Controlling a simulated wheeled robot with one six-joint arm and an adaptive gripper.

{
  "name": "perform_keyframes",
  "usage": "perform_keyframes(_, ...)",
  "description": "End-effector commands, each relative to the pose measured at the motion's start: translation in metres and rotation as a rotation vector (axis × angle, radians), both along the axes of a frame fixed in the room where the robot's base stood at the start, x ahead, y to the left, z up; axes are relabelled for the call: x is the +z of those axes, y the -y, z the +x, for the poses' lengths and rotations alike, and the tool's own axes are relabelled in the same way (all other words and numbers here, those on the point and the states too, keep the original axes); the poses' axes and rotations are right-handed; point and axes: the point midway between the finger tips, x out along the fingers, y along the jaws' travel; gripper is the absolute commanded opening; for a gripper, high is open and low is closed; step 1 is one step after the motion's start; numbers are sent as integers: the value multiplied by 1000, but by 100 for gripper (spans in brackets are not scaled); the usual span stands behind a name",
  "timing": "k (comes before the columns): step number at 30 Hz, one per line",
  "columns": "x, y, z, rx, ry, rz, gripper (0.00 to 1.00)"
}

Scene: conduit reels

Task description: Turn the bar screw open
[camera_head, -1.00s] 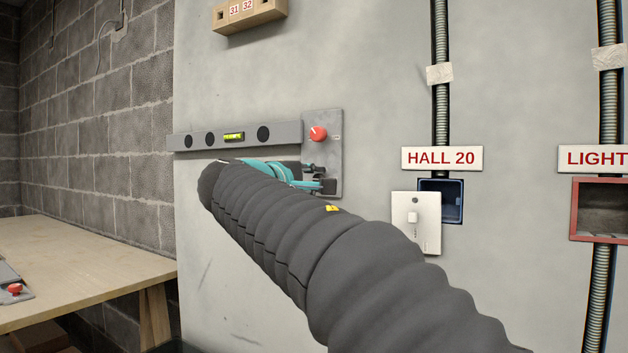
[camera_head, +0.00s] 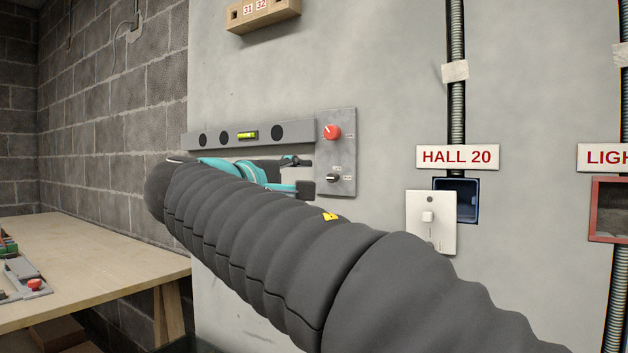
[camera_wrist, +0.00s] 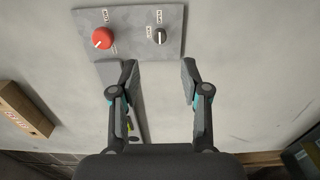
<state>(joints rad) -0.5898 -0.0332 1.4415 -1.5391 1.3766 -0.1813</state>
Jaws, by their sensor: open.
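The bar screw (camera_head: 333,178) is a small dark knob with a raised bar, low on a grey panel (camera_head: 346,150). Small labels, too small to read, sit above and to the right of it in the head view, where its bar lies about level. It also shows in the wrist view (camera_wrist: 159,36), with the bar pointing roughly up the picture. My gripper (camera_head: 303,175) is open and empty, its fingertips just left of the panel in the head view. In the wrist view my gripper (camera_wrist: 155,78) has its fingers apart below the screw, not touching it.
A red knob (camera_head: 332,132) sits above the screw on the same panel. A grey spirit level (camera_head: 225,134) runs left from the panel. A white switch plate (camera_head: 430,221) and blue wall box (camera_head: 464,200) are to the right. A wooden table (camera_head: 110,262) stands left.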

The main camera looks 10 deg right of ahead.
Motion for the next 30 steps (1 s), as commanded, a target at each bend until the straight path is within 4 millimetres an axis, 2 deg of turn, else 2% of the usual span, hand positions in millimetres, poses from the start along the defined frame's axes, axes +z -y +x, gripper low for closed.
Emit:
perform_keyframes(3,0,-11,-11,3,1,1,46)
perform_keyframes(9,0,-18,-19,0,1,1,46)
perform_keyframes(20,0,-20,-18,6,7,6,46)
perform_keyframes(22,-5,-25,-13,37,1,34,46)
perform_keyframes(23,-13,-28,-10,52,-13,52,46)
perform_keyframes(26,-52,-41,0,109,-91,119,46)
perform_keyframes(30,-131,-59,-3,188,-244,271,46)
